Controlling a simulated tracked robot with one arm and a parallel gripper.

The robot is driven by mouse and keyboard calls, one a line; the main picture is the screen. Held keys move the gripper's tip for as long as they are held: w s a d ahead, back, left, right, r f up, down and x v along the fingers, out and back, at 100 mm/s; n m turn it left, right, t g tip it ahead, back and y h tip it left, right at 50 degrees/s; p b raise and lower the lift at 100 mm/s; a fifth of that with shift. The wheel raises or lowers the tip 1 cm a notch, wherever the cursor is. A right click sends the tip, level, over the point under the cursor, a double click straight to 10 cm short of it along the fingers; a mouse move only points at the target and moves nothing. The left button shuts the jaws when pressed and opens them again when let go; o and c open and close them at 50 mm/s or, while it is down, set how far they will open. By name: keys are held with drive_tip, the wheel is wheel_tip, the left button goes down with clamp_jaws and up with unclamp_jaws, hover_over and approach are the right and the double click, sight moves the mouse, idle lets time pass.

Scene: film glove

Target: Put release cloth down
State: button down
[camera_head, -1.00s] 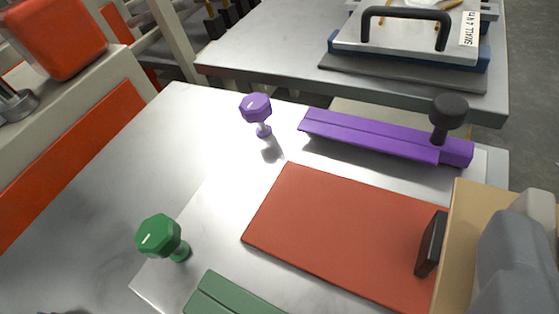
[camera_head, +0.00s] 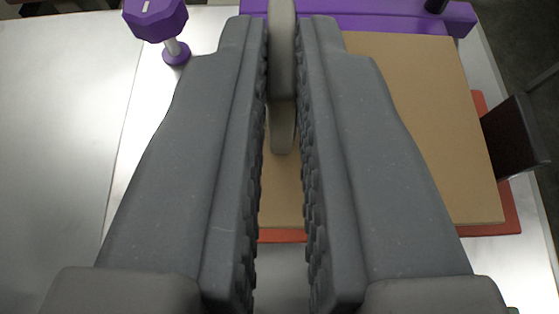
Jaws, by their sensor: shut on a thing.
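The release cloth appears to be the flat tan sheet (camera_head: 432,120) with a pale grey upright grip (camera_head: 282,75) on it. My gripper (camera_head: 281,35) points away from the camera, its two dark grey ribbed fingers shut on that grip. The tan sheet is over the red-orange sheet (camera_head: 497,228), which shows only along its near and right edges. I cannot tell whether the tan sheet touches it. My fingers hide the left part of the tan sheet.
A purple bar (camera_head: 375,22) runs along the far edge. A purple knob (camera_head: 157,18) stands at the far left. A dark block (camera_head: 515,136) stands close to the tan sheet's right edge. Bare metal table (camera_head: 65,120) lies clear at left.

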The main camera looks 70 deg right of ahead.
sight(282, 150)
drive_tip(key=shift+f+b, duration=0.4)
drive_tip(key=shift+f, duration=1.7)
drive_tip(key=shift+f, duration=0.1)
drive_tip(key=c, duration=1.6)
unclamp_jaws()
drive_tip(key=shift+o, duration=0.2)
drive_tip(key=shift+a, duration=0.1)
drive_tip(key=p+v, duration=0.1)
drive_tip(key=v, duration=1.1)
drive_tip(key=shift+p, duration=0.35)
